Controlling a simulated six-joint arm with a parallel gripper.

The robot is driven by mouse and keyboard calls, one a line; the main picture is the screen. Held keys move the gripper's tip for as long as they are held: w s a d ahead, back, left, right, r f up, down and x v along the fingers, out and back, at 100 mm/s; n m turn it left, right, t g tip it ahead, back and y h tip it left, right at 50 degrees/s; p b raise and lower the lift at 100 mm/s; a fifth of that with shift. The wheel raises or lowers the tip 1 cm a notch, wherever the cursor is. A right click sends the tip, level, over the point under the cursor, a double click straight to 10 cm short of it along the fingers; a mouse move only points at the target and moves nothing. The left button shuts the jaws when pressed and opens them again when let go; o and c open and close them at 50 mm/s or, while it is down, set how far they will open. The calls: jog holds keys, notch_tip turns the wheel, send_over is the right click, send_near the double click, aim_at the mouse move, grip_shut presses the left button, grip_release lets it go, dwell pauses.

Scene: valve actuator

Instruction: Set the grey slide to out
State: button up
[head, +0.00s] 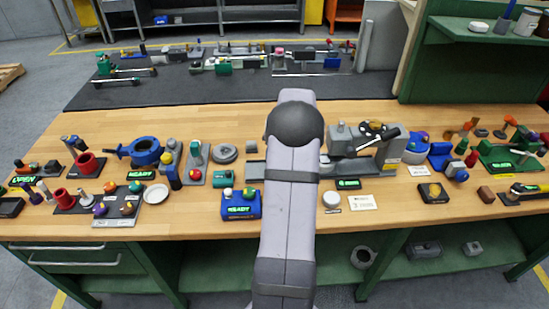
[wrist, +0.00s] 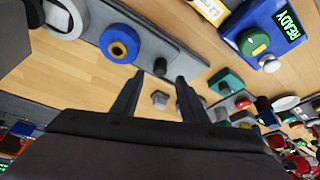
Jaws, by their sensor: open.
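A long grey rail (head: 254,171), likely part of the grey slide, lies flat on the wooden bench in the head view, its middle hidden behind my arm. In the wrist view a long grey strip (wrist: 180,61) carries a blue round part with a yellow ring (wrist: 120,43). I cannot tell which part slides or where it is set. My gripper (wrist: 171,71) is open and empty, its fingertips near the strip's lower edge in the picture. Whether they touch anything is unclear. In the head view my arm hides the gripper.
A blue box with a READY display (head: 241,205) stands in front of the rail. A grey mechanism with a black lever (head: 362,138) stands right of my arm. A small grey hexagonal part (wrist: 160,100) shows between the fingers. Several other fixtures crowd both sides of the bench (head: 150,232).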

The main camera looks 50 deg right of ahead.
jog(key=shift+p+x, duration=1)
jog(key=shift+x, duration=1.65)
grip_shut()
jog(key=w+a+b, duration=0.2)
jog(key=w+a, duration=0.2)
jog(key=shift+w+a, duration=0.4)
